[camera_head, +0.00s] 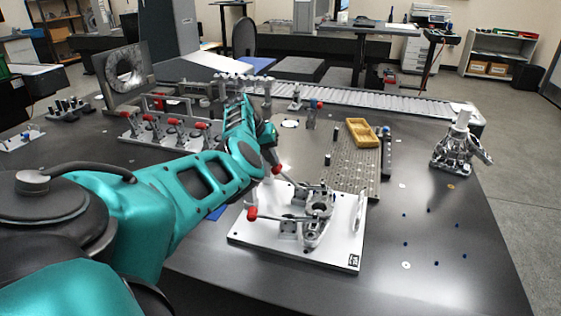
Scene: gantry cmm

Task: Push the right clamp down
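A white fixture plate (340,252) lies on the dark table and carries a grey metal part (317,222) and two toggle clamps with red-tipped handles. The nearer clamp's red grip (252,213) points left, with its handle running right to the part. The farther clamp's red grip (278,169) is raised at the upper left of the plate. I cannot tell which is the right clamp. My teal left arm reaches in from the left. My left gripper (271,158) is small and dark, close to the farther red grip; contact and finger opening are unclear. My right gripper is out of view.
A perforated plate (346,160) with a yellow tray (362,132) lies behind the fixture. A row of red-handled clamps (175,122) stands at the left, partly behind my arm. A metal casting (455,150) stands at the right. The table right of the fixture is mostly clear.

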